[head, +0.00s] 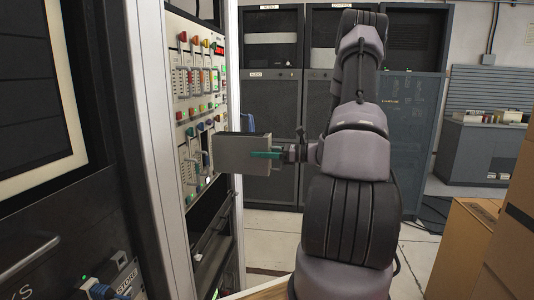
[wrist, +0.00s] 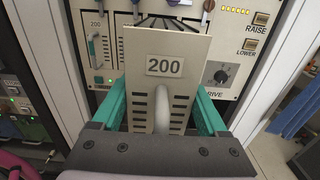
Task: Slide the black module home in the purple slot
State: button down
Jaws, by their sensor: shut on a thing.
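My gripper (head: 268,154) is shut on a grey box-shaped module (head: 237,152), held level in front of the rack panel at left. In the wrist view my green fingers (wrist: 161,112) flank the module's pale front plate (wrist: 190,62), which carries a "200" label and a light grey handle. The plate looks beige-grey, not black; dark vents show on the module's top. The module's far end is close to the panel (head: 190,145); whether it touches is hidden. I cannot pick out a purple slot in either view.
The panel carries coloured handles, lamps and knobs; a drive knob (wrist: 221,74) is right of the module. A white rack post (head: 160,150) stands near on the left. Cardboard boxes (head: 468,245) stand at the lower right. Dark cabinets (head: 272,120) line the back.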

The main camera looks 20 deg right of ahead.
aim_at(219, 149)
jog(key=shift+x, duration=1.3)
jog(key=shift+x, duration=6.35)
dwell(0.4)
